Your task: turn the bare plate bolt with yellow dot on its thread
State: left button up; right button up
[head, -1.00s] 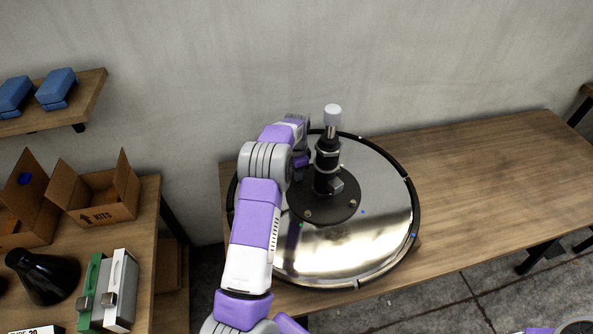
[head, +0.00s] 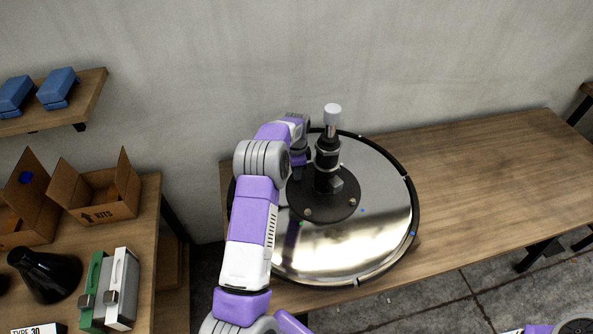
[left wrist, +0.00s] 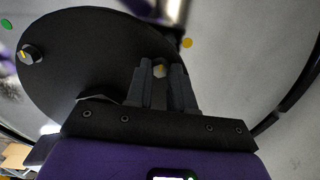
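A round dark plate (head: 335,212) is on a shiny metal disc (head: 390,240) on the bench, with a dark post (head: 328,165) rising from it. In the left wrist view, a small bolt (left wrist: 160,69) with a yellow mark on its head stands at the plate's edge. A yellow dot (left wrist: 187,43) lies on the disc just beyond it. My left gripper (left wrist: 161,72) has its fingertips on either side of this bolt, with almost no gap, and looks shut on it. In the head view my left arm hides this bolt. My right gripper is out of view.
Another bolt (left wrist: 32,54) with a yellow mark sits at the plate's left, near a green dot (left wrist: 8,23). The bench (head: 480,185) is clear on the right. A side table at left holds a carton (head: 100,207) and cases (head: 120,290).

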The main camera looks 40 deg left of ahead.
pick_arm(q)
jog(key=o, duration=0.4)
jog(key=shift+c, duration=0.2)
notch_tip(320, 180, up, 8)
jog(key=shift+f+p, duration=0.2)
jog(key=shift+p, duration=0.5)
